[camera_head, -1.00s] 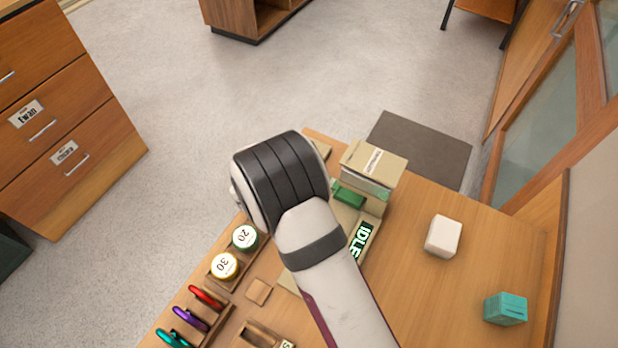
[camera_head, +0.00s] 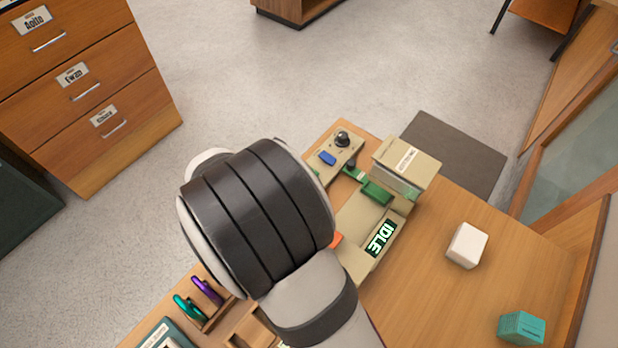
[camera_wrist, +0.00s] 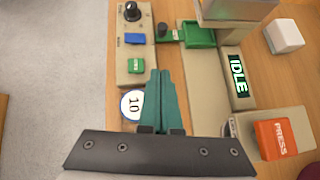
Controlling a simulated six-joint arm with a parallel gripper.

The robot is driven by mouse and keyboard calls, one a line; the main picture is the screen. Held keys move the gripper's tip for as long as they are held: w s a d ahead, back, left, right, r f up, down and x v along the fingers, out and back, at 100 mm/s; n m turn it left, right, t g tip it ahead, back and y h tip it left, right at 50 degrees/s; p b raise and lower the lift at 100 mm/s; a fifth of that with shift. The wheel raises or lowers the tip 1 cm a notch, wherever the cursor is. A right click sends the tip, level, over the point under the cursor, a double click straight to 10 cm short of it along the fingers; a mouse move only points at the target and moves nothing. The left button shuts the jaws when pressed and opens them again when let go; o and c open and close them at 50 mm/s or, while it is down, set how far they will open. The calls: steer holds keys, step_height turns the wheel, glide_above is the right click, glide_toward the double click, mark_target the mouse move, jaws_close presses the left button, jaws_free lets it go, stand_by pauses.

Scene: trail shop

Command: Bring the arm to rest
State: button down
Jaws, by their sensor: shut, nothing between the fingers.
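My gripper (camera_wrist: 160,76) shows in the wrist view as two teal fingers pressed together, shut and empty. It is over the bench, beside a beige machine with an IDLE display (camera_wrist: 237,75) and an orange PRESS button (camera_wrist: 278,138). A white disc marked 10 (camera_wrist: 131,105) lies just left of the fingers, partly covered by them. In the head view, my arm's thick banded joint fills the middle, and the fingers are hidden behind it.
A control panel with a black knob (camera_head: 342,139) and blue button (camera_head: 327,158) adjoins the machine. A white block (camera_head: 467,245) and teal box (camera_head: 521,328) stand at right on the bench (camera_head: 420,310). Purple (camera_head: 207,291) and teal (camera_head: 189,308) carabiners sit on a rack at front left.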

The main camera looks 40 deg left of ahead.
steer(key=w+d+r+m+g+h, duration=0.1)
steer(key=d+r+m+g+h, duration=0.3)
steer(key=d+m, duration=0.75)
steer(key=d+r+m+g, duration=0.3)
steer(key=d+r+m, duration=0.35)
steer(key=d, duration=0.75)
steer(key=s+d+r+m+g+y, duration=0.1)
steer(key=s+d+m+y, duration=0.1)
steer(key=s+m, duration=0.4)
steer(key=s+d+m+g+y, duration=0.1)
steer(key=s+d+m+y, duration=0.2)
steer(key=m, duration=1.2)
steer(key=s+y, duration=0.2)
steer(key=s, duration=0.2)
steer(key=shift+s+d+r+m+g, duration=0.3)
steer(key=shift+r+m, duration=0.1)
